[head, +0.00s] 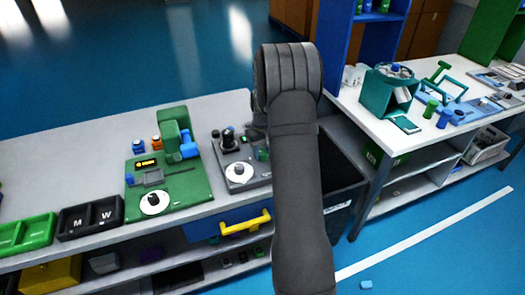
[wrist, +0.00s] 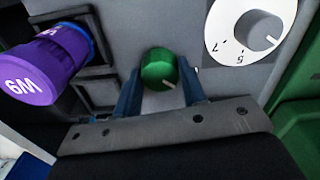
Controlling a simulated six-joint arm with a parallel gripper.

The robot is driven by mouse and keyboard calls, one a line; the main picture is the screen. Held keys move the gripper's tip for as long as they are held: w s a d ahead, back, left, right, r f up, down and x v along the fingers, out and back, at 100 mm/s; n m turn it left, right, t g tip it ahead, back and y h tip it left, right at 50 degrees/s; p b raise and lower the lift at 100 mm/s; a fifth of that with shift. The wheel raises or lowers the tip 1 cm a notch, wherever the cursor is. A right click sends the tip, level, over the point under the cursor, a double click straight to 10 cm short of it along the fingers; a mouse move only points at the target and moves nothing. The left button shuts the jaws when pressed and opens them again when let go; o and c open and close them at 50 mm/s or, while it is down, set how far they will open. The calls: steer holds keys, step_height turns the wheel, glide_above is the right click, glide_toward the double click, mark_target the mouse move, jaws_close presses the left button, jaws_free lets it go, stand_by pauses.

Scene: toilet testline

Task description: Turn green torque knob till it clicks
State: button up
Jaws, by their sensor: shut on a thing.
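In the head view a bit of green (head: 262,154) shows on the grey unit (head: 262,178) beside my dark arm. My arm hides my gripper and part of the unit there.
A white numbered dial with a grey knob (wrist: 259,31) is close to the right of the green knob. A purple labelled cylinder (wrist: 38,72) sticks out at left. A green test unit (head: 186,188) stands left of the grey unit. A yellow drawer handle (head: 246,222) is below.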

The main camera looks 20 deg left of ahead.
steer(key=m, duration=0.6)
steer(key=shift+m, duration=0.3)
stand_by(0.4)
steer(key=o, duration=1)
steer(key=shift+r, duration=0.15)
step_height(320, 180, up, 17)
steer(key=shift+r, duration=0.1)
